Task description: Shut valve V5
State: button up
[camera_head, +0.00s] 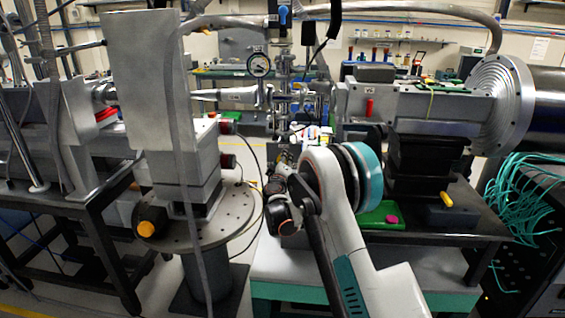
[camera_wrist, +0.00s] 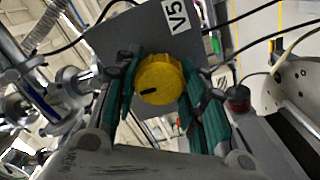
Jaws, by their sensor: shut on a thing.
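Valve V5 shows in the wrist view as a round yellow knob (camera_wrist: 162,75) on a grey plate (camera_wrist: 128,32). A white label reading V5 (camera_wrist: 177,15) is on the plate above the knob. A short black mark is on the knob's face, left of and below its middle. My gripper (camera_wrist: 159,86) has one green-padded finger on each side of the knob and is shut on it. In the head view my arm covers the place where my gripper is, and I cannot make out the knob there.
A red-topped fitting (camera_wrist: 237,98) stands right of my fingers in the wrist view. In the head view, a round pedestal table (camera_head: 232,212) is left of my arm, a pressure gauge (camera_head: 259,65) is behind, and teal cables (camera_head: 520,190) hang at right.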

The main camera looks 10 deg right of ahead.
jog(key=shift+s+d+f, duration=0.1)
jog(key=shift+f, duration=0.05)
jog(key=o, duration=1)
jog(key=shift+o, duration=0.4)
jog(key=shift+f, duration=0.15)
jog(key=shift+d+r, duration=0.15)
jog(key=shift+r, duration=0.05)
jog(key=v, duration=1.2)
